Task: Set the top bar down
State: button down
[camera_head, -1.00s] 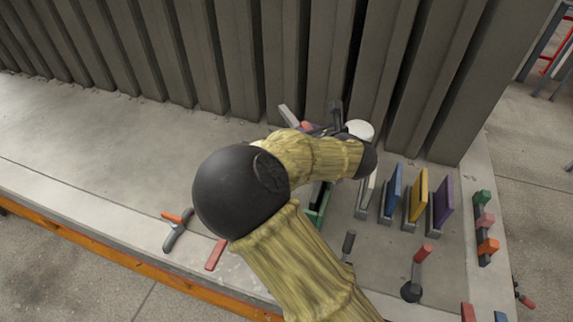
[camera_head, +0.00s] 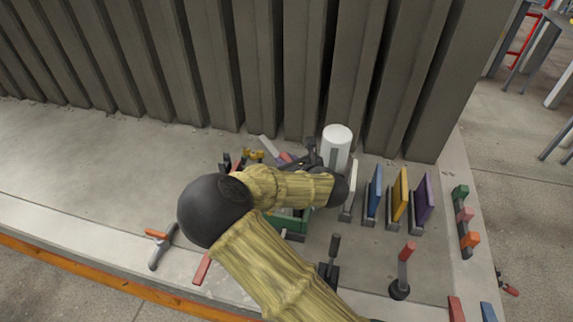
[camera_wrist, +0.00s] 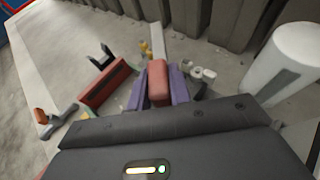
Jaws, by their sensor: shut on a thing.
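My gripper (camera_wrist: 159,88) has purple fingers and is shut on a red block (camera_wrist: 158,82), seen from above in the wrist view. A pale grey bar (camera_wrist: 158,42) shows beyond it. In the head view, a grey bar (camera_head: 268,147) and a red part (camera_head: 286,157) show in line at my gripper (camera_head: 297,160), which my arm partly hides. I take this red and grey piece for the top bar. I cannot tell whether it touches the surface below.
A white cylinder (camera_head: 337,147) stands close right of my gripper. A green tray (camera_head: 293,222) lies partly under my arm. Blue (camera_head: 375,190), yellow (camera_head: 400,194) and purple (camera_head: 423,199) panels stand to the right.

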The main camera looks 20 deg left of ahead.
jog(key=shift+w+f, duration=0.15)
jog(key=shift+f, duration=0.8)
jog(key=shift+f, duration=0.35)
jog(key=shift+f+b, duration=0.25)
jog(key=shift+b, duration=0.25)
jog(key=c, duration=1.3)
grip_release()
